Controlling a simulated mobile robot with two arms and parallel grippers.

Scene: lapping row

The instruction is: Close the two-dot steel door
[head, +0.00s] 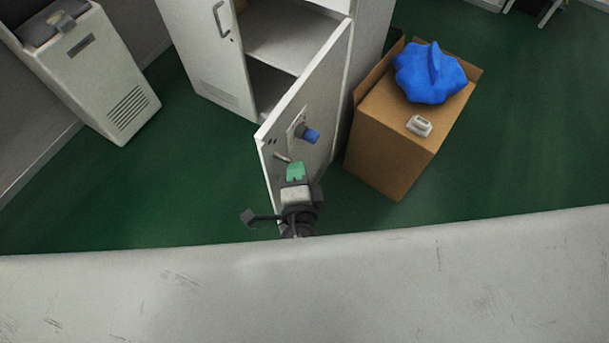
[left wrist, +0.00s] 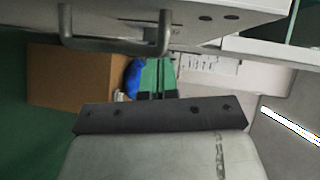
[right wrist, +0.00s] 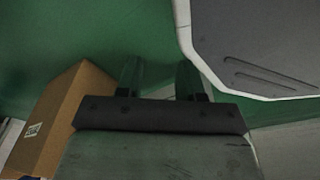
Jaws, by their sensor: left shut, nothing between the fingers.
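The steel door (head: 318,100) with two dark dots stands swung open from the white cabinet in the head view. Its outer face carries a bar handle (head: 283,157) and a blue item (head: 311,135). My left gripper (head: 295,170), with green fingertips, is shut and empty beside the handle near the door's free edge. In the left wrist view the door (left wrist: 270,10) with its two dots is at the top, and the handle (left wrist: 115,45) lies just above the fingertips (left wrist: 158,72). I cannot tell if they touch. My right gripper (right wrist: 160,75) is open and empty.
The cabinet's other door (head: 205,50) is closed. A cardboard box (head: 390,145) with a blue bag (head: 430,75) and a small white item (head: 419,126) stands right of the open door. A beige machine (head: 90,75) stands at left. Green floor between is clear.

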